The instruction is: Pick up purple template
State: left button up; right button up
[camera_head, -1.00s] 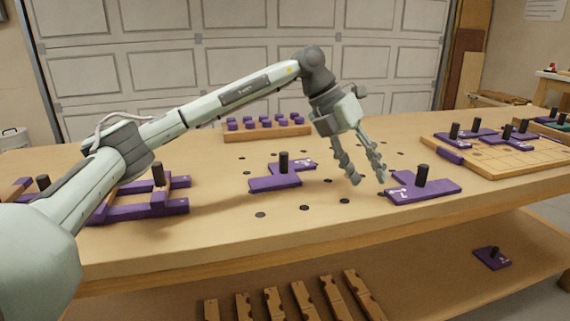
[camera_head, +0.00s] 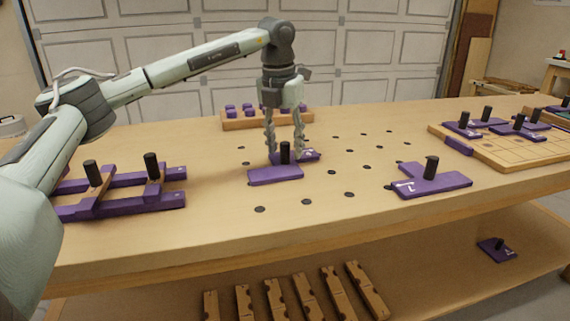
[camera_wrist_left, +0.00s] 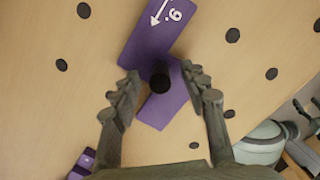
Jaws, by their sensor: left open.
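A purple template (camera_head: 275,176) with an upright black knob (camera_head: 285,153) lies flat on the bench (camera_head: 330,220) near its middle. In the left wrist view the template (camera_wrist_left: 150,42) shows a white arrow and a digit, and its black knob (camera_wrist_left: 160,78) lies between the fingertips. My left gripper (camera_head: 285,152) points down over the template, open, with one finger on each side of the knob; whether they touch it I cannot tell. A second purple template (camera_head: 435,183) with a black knob lies to the right. My right gripper is not in view.
A purple frame (camera_head: 125,205) with black knobs lies at the left. A wooden rack of purple pegs (camera_head: 262,122) stands behind. A board (camera_head: 510,152) with more purple templates is at the right. Wooden blocks (camera_head: 305,295) and another template (camera_head: 497,249) lie on the lower shelf.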

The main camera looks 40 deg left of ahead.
pick_arm(q)
jog(key=shift+f, duration=0.1)
jog(key=shift+c, duration=0.2)
grip_shut()
dwell(0.4)
